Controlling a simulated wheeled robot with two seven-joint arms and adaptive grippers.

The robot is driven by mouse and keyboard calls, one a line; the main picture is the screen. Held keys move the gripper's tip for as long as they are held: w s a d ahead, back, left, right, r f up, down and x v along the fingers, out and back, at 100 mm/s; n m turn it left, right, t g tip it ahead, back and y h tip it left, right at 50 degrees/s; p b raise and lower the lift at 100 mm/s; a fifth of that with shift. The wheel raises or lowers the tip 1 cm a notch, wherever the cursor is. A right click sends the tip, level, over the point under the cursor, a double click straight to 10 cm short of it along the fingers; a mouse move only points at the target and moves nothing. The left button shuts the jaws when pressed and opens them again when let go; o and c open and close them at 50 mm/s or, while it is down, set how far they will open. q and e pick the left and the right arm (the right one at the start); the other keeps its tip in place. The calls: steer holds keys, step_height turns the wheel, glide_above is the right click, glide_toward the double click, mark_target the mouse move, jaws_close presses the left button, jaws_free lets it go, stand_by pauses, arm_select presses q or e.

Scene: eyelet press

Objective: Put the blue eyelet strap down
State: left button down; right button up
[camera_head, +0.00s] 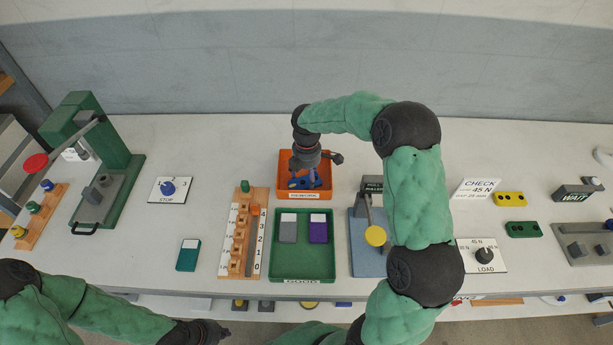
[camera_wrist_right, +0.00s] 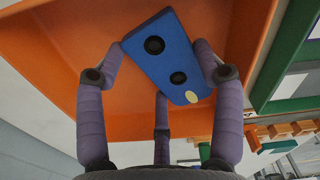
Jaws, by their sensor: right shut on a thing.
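The blue eyelet strap (camera_wrist_right: 165,57) has two dark eyelets and a pale yellow dot near one end. In the right wrist view it sits between the fingers of my right gripper (camera_wrist_right: 160,75), which is shut on it. In the head view my right gripper (camera_head: 306,175) points down into the orange tray (camera_head: 284,160), with a bit of the blue strap (camera_head: 296,184) showing under it. I cannot tell whether the strap touches the tray floor. My left gripper (camera_head: 208,333) is low at the front edge, away from the strap; its fingers are unclear.
A green tray (camera_head: 303,268) marked GOOD holds a grey and a purple piece, just in front. A wooden numbered rack (camera_head: 238,240) stands left of it. A lever press (camera_head: 372,240) stands to the right, near my right arm. A green press (camera_head: 90,165) stands far left.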

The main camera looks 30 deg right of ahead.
mark_target(307, 178)
steer(key=o, duration=1)
steer(key=shift+o, duration=0.2)
step_height(307, 178, up, 12)
steer(key=p, duration=0.3)
steer(key=shift+r, duration=0.1)
